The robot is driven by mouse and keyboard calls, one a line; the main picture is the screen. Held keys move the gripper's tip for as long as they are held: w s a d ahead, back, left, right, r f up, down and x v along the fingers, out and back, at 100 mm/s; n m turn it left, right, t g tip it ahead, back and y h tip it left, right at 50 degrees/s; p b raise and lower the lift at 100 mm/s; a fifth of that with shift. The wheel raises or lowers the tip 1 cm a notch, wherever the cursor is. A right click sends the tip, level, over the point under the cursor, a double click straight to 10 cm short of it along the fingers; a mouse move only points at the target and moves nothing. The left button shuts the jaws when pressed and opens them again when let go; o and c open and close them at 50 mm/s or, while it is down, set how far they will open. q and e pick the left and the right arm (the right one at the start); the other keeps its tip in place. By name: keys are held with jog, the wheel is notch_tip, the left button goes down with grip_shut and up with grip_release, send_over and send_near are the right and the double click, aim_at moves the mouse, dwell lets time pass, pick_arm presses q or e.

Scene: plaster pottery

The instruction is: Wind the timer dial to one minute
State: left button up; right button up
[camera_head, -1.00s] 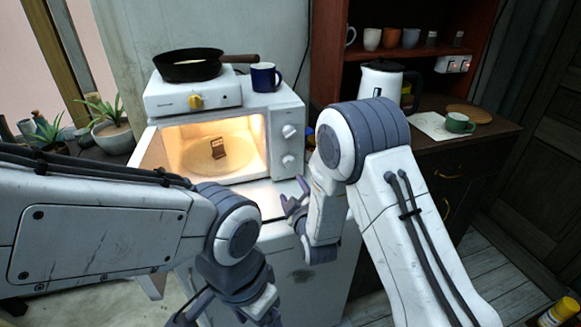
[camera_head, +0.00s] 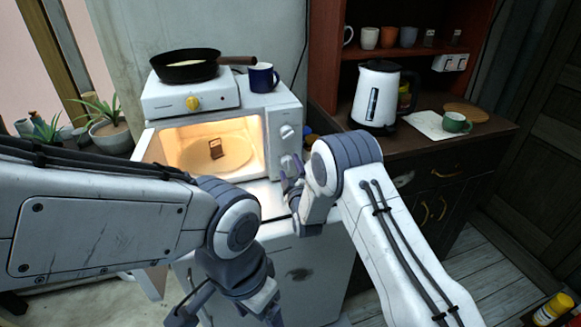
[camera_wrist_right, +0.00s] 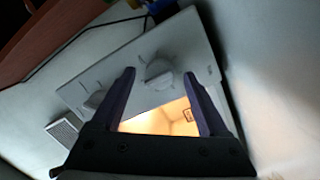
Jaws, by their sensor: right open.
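The white microwave (camera_head: 279,103) has two pale knobs on its right panel, an upper dial (camera_head: 287,131) and a lower dial (camera_head: 287,162). No readable label tells which is the timer. My right gripper (camera_head: 291,182) is open in front of the panel, close to the lower dial. In the right wrist view the lower dial (camera_wrist_right: 158,73), ringed with tick marks, shows between the spread fingers, apparently not gripped. The upper dial (camera_wrist_right: 95,100) lies left of the fingers there. My left gripper (camera_head: 190,310) hangs low at the bottom edge, its jaws unclear.
The microwave's door (camera_head: 150,150) is open; a small brown item (camera_head: 216,149) stands inside on the lit turntable. A kettle (camera_head: 377,95) stands on the right counter.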

jog(key=shift+w, duration=0.2)
grip_shut()
dwell(0.3)
